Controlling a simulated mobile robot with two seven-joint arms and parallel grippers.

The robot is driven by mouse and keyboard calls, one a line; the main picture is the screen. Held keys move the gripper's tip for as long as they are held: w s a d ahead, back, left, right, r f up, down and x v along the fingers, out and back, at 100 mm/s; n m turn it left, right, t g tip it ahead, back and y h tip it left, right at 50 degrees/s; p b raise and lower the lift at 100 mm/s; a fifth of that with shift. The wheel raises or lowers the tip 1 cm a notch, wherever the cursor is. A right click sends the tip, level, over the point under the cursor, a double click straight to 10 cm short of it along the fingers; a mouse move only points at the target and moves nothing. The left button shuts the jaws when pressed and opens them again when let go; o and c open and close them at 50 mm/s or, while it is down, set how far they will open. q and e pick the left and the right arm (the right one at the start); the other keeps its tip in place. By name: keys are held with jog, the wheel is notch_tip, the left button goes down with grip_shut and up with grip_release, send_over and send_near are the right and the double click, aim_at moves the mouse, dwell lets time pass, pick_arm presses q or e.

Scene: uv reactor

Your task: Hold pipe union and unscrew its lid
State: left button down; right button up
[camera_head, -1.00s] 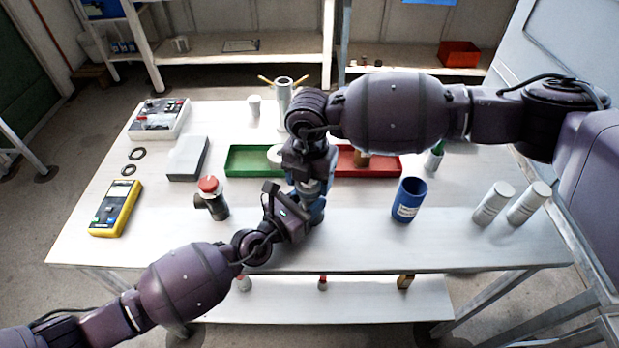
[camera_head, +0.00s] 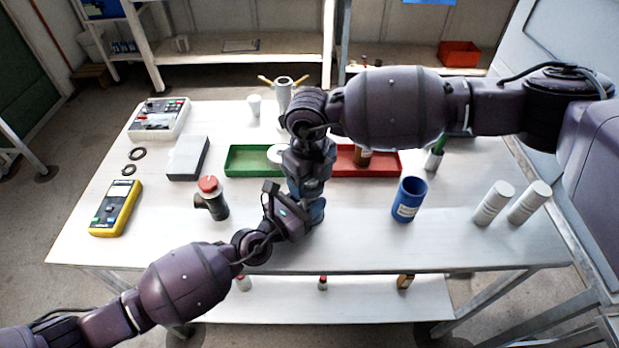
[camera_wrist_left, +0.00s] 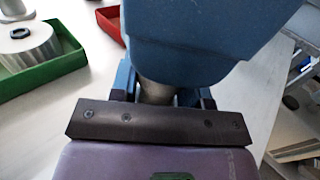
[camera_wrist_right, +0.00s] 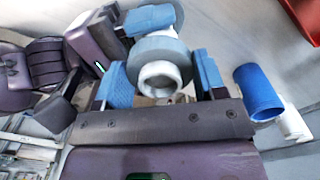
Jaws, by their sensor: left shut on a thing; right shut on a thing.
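The pipe union (camera_wrist_right: 160,78) shows in the right wrist view as a pale ring with a grey collar, between the two blue fingers of my right gripper (camera_wrist_right: 162,72). That gripper points down from above and is shut on it. My left gripper (camera_wrist_right: 140,22) reaches in from the side, shut on the union's body. In the left wrist view a small grey-tan part of the union (camera_wrist_left: 157,92) shows between the left fingers; a large blue part of my right gripper covers the rest. In the head view both grippers meet near the table's middle and hide the union.
A green tray (camera_head: 232,172) with a white round part and a red tray (camera_head: 388,171) with a brown bottle lie behind. A red-capped dark fitting (camera_head: 212,203) stands left, a blue cup (camera_head: 409,198) right. White cylinders (camera_head: 494,204) stand farther right. The front table strip is clear.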

jog(key=n, duration=1.5)
jog(key=shift+n, duration=0.4)
jog(key=n, duration=0.4)
jog(key=shift+n, duration=0.3)
jog(key=shift+r, duration=0.35)
jog(key=shift+r, duration=0.7)
jog(key=shift+r, duration=0.15)
